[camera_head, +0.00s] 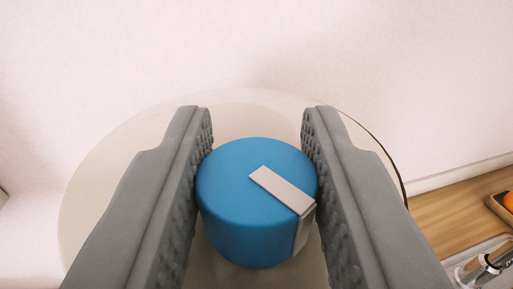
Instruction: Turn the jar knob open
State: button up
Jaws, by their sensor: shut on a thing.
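The jar knob (235,185) is a short blue cylinder with a pale grey bar mark running from its top down its front right side. The bar points toward the lower right. It sits on top of a large pale, see-through jar (110,190), whose round rim shows behind and beside my gripper. My gripper (257,150) has one grey, bumpy finger on each side of the knob and is shut on it. The contact at the left and right sides is partly hidden by the fingers.
A pale wall (250,50) fills the background. At the lower right are a wooden counter (450,215), a metal tap (480,268) and part of a tray with an orange fruit (509,200).

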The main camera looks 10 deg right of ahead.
jog(key=shift+n+y, duration=1.4)
jog(key=shift+y, duration=0.8)
jog(key=n+y, duration=0.3)
jog(key=y, duration=0.1)
jog(key=shift+d+y, duration=0.15)
jog(key=shift+y, duration=0.15)
jog(key=n+g+y, duration=0.2)
jog(key=n+y, duration=0.1)
jog(key=y, duration=0.1)
jog(key=n+g+y, duration=0.2)
jog(key=y, duration=0.1)
jog(key=shift+n+g+y, duration=0.7)
jog(key=shift+g, duration=0.1)
jog(key=o, duration=0.9)
jog(key=shift+o, duration=0.2)
jog(key=v, duration=1.7)
jog(key=shift+s, duration=0.2)
